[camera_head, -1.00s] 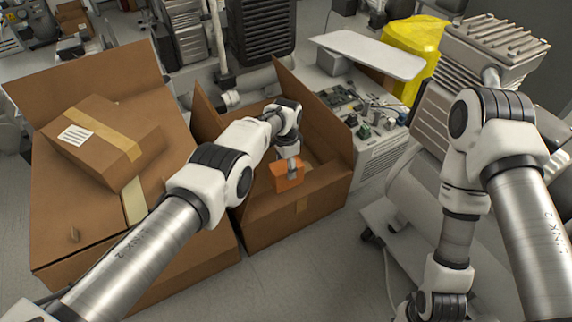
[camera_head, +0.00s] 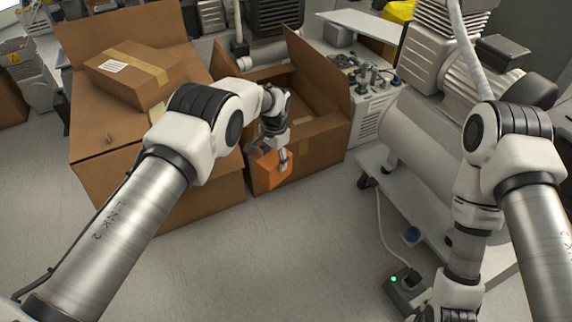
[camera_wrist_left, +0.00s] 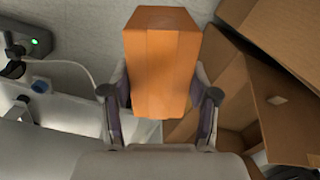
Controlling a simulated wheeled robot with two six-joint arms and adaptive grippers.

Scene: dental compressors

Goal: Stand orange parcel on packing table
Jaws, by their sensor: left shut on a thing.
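The orange parcel (camera_head: 272,168) is a small box held in my left gripper (camera_head: 284,160), in front of the near wall of the open cardboard box. In the left wrist view the parcel (camera_wrist_left: 162,62) sits between both fingers of the left gripper (camera_wrist_left: 160,105), which are shut on its sides. My right arm comes in at the right of the head view, but its gripper is out of the picture. No packing table can be made out in these views.
The open cardboard box (camera_head: 325,140) stands behind the parcel. A larger carton (camera_head: 95,155) with a taped brown box (camera_head: 135,72) on top stands to its left. A compressor (camera_head: 425,135) on a wheeled base is at the right. Grey floor (camera_head: 270,250) in front is clear.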

